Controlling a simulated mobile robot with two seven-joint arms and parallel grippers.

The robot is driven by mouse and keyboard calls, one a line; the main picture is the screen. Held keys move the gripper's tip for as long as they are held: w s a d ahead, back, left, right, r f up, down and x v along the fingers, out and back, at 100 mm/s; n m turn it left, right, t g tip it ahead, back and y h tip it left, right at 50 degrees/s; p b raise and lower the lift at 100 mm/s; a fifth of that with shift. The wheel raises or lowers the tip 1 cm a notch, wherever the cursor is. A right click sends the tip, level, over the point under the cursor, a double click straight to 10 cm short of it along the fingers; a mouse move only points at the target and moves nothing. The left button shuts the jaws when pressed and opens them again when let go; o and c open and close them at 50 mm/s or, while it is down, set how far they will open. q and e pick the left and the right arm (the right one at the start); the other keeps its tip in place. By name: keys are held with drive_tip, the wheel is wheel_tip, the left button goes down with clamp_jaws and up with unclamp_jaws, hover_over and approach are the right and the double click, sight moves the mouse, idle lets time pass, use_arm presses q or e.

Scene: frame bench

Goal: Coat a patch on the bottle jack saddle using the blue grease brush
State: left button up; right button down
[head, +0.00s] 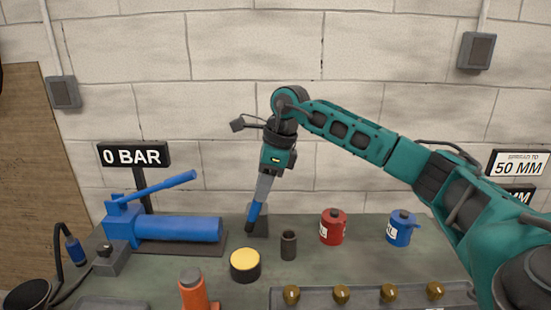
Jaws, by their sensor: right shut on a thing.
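My right gripper (261,193) points down at the back middle of the bench, shut on the blue grease brush (255,213). The brush hangs slightly tilted, its dark tip low near a dark grey wedge-shaped block (263,224); I cannot tell whether they touch. The orange bottle jack (194,293) stands at the front edge of the view, left of the brush and nearer to me. Its grey round saddle (190,276) is on top; its lower part is cut off by the frame. My left gripper is not in view.
A yellow-topped black tin (245,260) and a dark cup (288,246) stand between brush and front. A red can (333,228) and blue can (400,230) stand right. A blue hand pump (175,229) lies left. A rail with several brass knobs (315,301) lies in front.

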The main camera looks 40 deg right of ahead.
drive_tip(key=s+b+x, duration=0.1)
drive_tip(key=b+x, duration=0.3)
drive_tip(key=x, duration=0.2)
drive_tip(key=shift+s+f, duration=0.35)
drive_tip(key=shift+f, duration=0.2)
drive_tip(key=shift+f+b, duration=0.5)
drive_tip(key=shift+b, duration=0.1)
idle(0.8)
idle(0.9)
